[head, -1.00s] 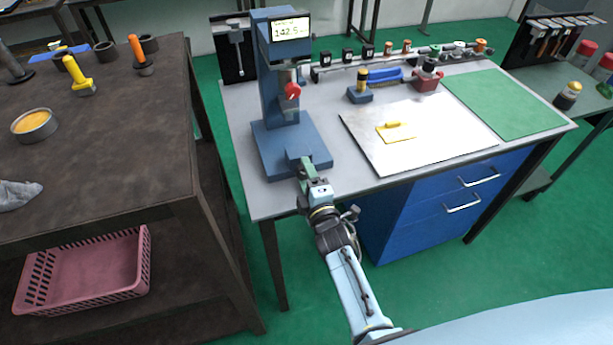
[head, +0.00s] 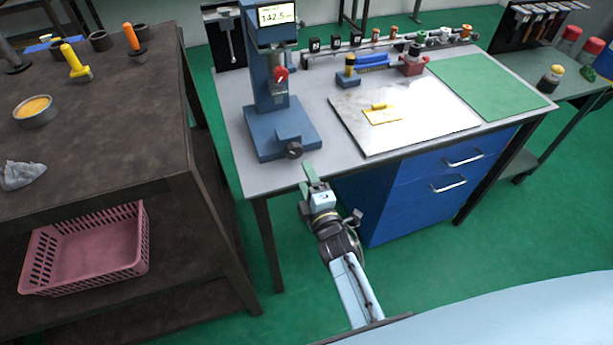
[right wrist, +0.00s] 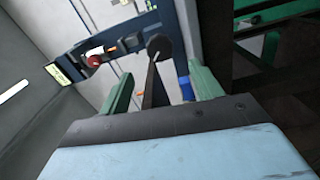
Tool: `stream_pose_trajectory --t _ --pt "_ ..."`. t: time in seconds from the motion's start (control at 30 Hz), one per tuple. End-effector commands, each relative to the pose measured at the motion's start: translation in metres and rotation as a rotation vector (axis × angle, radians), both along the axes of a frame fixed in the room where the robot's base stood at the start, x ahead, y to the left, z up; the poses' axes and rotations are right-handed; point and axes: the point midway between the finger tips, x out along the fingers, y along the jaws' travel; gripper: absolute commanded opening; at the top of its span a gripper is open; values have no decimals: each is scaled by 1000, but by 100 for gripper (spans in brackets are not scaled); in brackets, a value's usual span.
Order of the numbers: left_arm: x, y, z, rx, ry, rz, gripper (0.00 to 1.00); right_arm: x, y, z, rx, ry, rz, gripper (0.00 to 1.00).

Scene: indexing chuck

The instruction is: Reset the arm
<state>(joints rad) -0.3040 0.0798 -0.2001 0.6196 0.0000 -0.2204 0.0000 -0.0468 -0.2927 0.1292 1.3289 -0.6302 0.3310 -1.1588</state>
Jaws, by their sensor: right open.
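My right gripper (head: 314,178) is open, just off the front edge of the grey table, with nothing between its green fingers. They also show apart in the right wrist view (right wrist: 160,70). The blue column device (head: 272,100) stands on the table, and its display (head: 276,15) reads about 142.5. A dark round knob (head: 294,150) sits at the front of its base, a small gap beyond my fingertips. In the right wrist view the knob (right wrist: 158,46) shows between and beyond the fingers. A red knob (head: 281,74) is on the column. My left gripper is not in view.
A white plate (head: 400,130) with a yellow piece (head: 381,115) and a green mat (head: 490,88) lie on the table. A row of small tools stands at the back. A dark workbench (head: 120,120) is at the left, with a pink basket (head: 90,250) below.

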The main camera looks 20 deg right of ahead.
Motion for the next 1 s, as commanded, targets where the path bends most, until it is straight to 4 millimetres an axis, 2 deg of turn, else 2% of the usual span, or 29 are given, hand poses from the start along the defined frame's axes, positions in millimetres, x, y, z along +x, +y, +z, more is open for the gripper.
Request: stream_pose_trajectory --t 0.4,0.47,0.53,0.57,0.67,0.77,0.8,0.87,0.9,0.97,1.0 --pt "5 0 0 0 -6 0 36 1 0 1 3 -4 1 65" --pt "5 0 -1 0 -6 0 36 -1 1 -5 16 11 3 65" --pt "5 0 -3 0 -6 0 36 -6 1 -22 54 51 7 65" --pt "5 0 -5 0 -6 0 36 -10 2 -33 77 76 8 65" --pt "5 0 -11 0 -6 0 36 -32 3 -85 195 204 6 65" --pt "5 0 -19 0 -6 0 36 -68 3 -151 346 375 -21 65" --pt "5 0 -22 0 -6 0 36 -84 1 -176 405 446 -42 65" --pt "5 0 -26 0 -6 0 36 -112 -2 -213 489 551 -80 65" --pt "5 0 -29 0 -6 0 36 -132 -5 -237 542 619 -113 65" --pt "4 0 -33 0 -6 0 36 -164 -11 -270 617 719 -170 65" --pt "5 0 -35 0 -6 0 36 -186 -16 -291 663 784 -214 65"
